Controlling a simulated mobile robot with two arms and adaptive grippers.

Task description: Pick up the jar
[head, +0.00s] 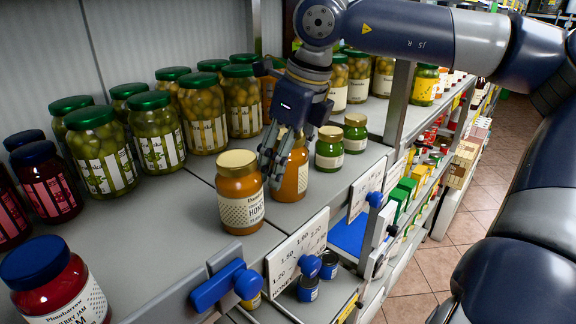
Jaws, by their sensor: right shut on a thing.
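My right gripper (286,152) reaches down from above and is shut on an orange honey jar (293,181). One finger lies across the jar's left side, and the hand hides much of its lid and upper part. The jar is upright, and its base appears to be at the shelf surface; I cannot tell if it is touching. Another honey jar (240,186) with a gold lid and a cream label stands just left of the gripper. My left gripper is not in view.
Green-lidded olive jars (101,150) stand in rows behind. Two small green jars (329,149) stand close on the right. A red jam jar (57,284) is at the lower left. Price cards (297,252) and blue clips line the front edge. Bare shelf (150,222) lies left of the honey jars.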

